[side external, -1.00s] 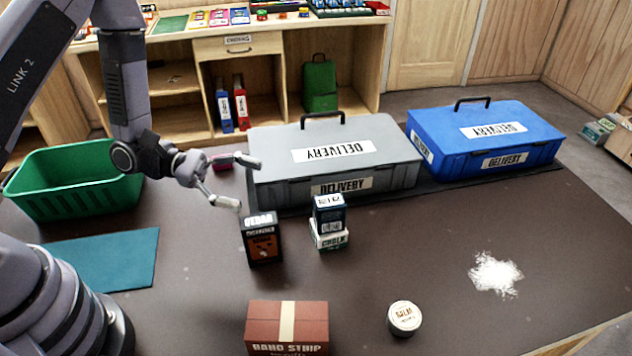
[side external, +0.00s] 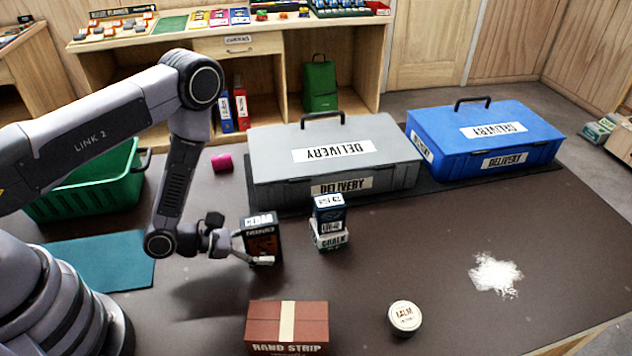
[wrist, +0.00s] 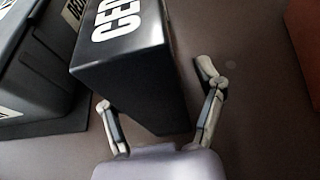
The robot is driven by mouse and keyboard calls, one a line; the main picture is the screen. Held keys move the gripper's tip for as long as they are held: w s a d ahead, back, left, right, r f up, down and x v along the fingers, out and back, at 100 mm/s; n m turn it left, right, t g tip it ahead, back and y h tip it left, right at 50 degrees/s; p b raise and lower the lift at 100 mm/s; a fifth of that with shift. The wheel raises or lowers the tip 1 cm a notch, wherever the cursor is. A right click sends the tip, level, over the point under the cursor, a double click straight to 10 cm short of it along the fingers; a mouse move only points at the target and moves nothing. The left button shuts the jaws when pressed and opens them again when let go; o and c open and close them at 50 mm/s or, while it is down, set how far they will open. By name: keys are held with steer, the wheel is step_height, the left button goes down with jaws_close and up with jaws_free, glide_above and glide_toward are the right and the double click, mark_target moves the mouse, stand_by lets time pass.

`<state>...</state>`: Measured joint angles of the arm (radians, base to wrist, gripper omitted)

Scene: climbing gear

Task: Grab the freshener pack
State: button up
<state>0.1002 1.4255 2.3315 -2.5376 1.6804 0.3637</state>
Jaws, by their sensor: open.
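The freshener pack is a black upright box with "CEDAR" lettering and an orange panel (side external: 262,232). It stands on the dark table in front of the grey case. In the wrist view the pack (wrist: 128,72) fills the upper middle. My gripper (side external: 254,249) is low at the pack's left side. One finger shows across the pack's lower front in the side view. In the wrist view the open fingers of my gripper (wrist: 158,100) sit on either side of the pack. I cannot tell whether they touch it.
A small stack of chalk boxes (side external: 329,222) stands right of the pack. Behind are a grey delivery case (side external: 400,165) and a blue one (side external: 540,130). A Band Strip box (side external: 262,322) and balm tin (side external: 405,317) lie in front.

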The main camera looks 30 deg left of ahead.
steer(key=shift+w+d+f, duration=0.25)
steer(key=shift+w+d, duration=0.2)
steer(key=c, duration=1.2)
